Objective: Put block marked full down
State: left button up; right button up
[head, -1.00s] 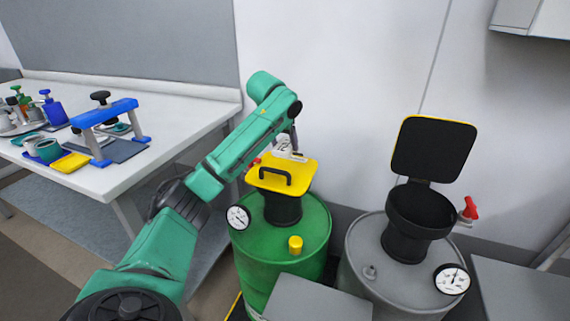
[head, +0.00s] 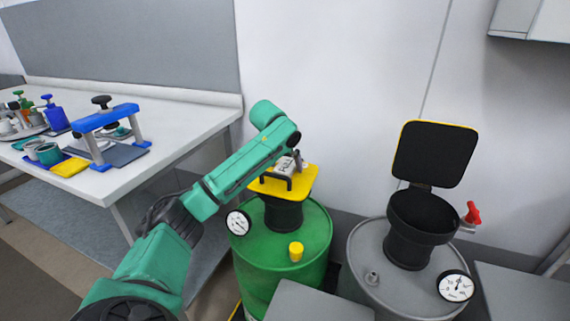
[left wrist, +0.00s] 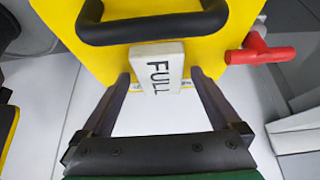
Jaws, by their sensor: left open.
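The block marked FULL (left wrist: 158,66) is a small white bar with dark letters. In the left wrist view it lies at the edge of the yellow lid (left wrist: 110,58), beside the lid's black handle (left wrist: 150,28). My left gripper (left wrist: 161,76) is open, with one finger on each side of the block and gaps showing between. In the head view the block (head: 283,166) shows as a small pale patch over the yellow lid (head: 302,184), partly hidden by my gripper. The lid is on the green drum (head: 266,245). My right gripper is not in view.
A grey drum (head: 362,250) with a raised black lid (head: 434,153) and a red valve handle (head: 473,212) stands at right. A red handle (left wrist: 262,52) is close to my right-hand finger in the wrist view. A white table (head: 190,110) with tools is at left.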

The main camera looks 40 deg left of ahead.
pick_arm(q)
jog(key=shift+r, duration=0.25)
jog(key=v, duration=1.1)
jog(key=shift+s+r+p, duration=0.2)
jog(key=shift+r+p, duration=0.1)
jog(key=shift+p, duration=0.05)
jog(key=shift+d, duration=0.1)
